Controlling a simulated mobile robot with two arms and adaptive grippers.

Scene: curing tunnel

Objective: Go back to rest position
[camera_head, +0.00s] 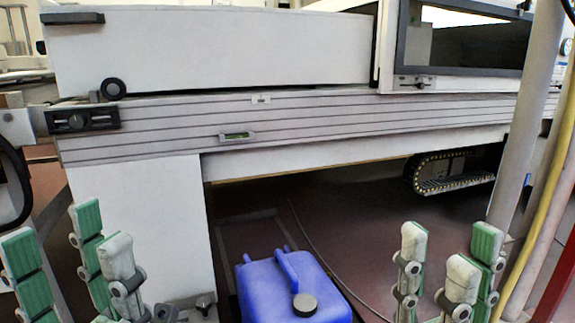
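My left gripper (68,262) is at the lower left of the head view. Its green-and-grey padded fingers point up and stand apart, with nothing seen between them. My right gripper (443,262) is at the lower right, with its fingers also pointing up and apart, and nothing seen between them. The lower parts of both grippers are cut off by the bottom edge. Both appear in front of the long white machine.
A white machine with a grey ribbed rail (330,115) spans the view. A blue canister (275,290) with a dark cap stands on the brown floor between my grippers. A grey post (525,110) and a yellow pipe (550,200) rise at the right. A black cable chain (450,172) hangs under the machine.

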